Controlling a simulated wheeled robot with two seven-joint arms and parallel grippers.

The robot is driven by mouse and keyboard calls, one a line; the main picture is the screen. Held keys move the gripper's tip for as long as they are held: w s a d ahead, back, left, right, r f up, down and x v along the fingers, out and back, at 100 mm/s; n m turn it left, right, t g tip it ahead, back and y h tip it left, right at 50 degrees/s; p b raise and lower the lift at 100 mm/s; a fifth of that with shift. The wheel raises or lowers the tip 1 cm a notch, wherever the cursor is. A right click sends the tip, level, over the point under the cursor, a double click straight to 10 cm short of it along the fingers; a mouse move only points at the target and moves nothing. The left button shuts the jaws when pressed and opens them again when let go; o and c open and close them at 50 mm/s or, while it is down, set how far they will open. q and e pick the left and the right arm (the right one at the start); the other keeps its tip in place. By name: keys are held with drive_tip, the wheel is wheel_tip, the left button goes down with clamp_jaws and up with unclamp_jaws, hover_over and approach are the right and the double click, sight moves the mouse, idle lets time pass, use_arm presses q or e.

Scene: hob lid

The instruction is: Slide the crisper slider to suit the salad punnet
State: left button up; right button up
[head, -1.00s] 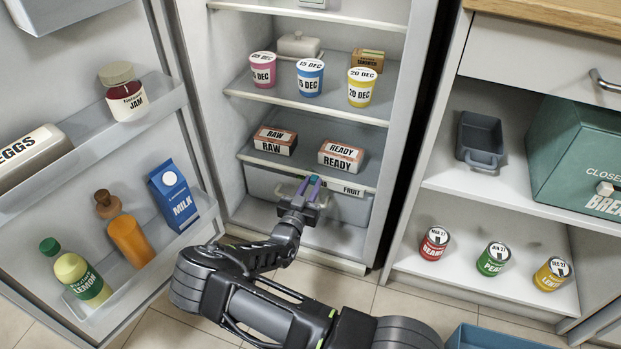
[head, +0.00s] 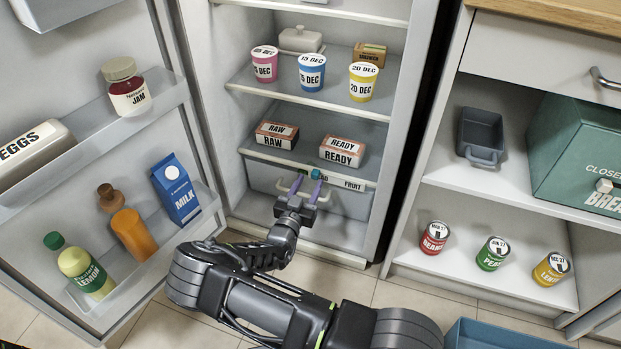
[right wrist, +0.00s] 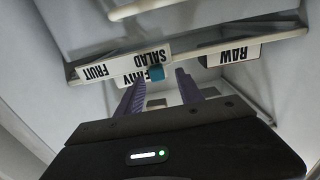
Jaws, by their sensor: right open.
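The crisper slider is a small teal knob (head: 316,174) on the strip above the clear crisper drawer (head: 350,205). The strip reads FRUIT at its right end in the head view, with the SALAD label partly hidden by my gripper. My right gripper (head: 306,184) is open in front of the strip. In the right wrist view, the knob (right wrist: 155,73) shows between the purple fingers (right wrist: 160,86), nearer the left one and beside the SALAD label. I cannot tell whether a finger touches it. No salad punnet can be made out. My left gripper is not in view.
Boxes marked RAW (head: 276,134) and READY (head: 342,151) sit on the shelf just above the strip. Dated pots, including a blue one (head: 311,73), stand higher up. The open fridge door (head: 95,135) with bottles and milk is at left; a cupboard (head: 500,190) is at right.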

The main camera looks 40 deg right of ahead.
drive_tip(key=p+v, duration=0.1)
drive_tip(key=v, duration=0.4)
drive_tip(key=shift+a, duration=0.15)
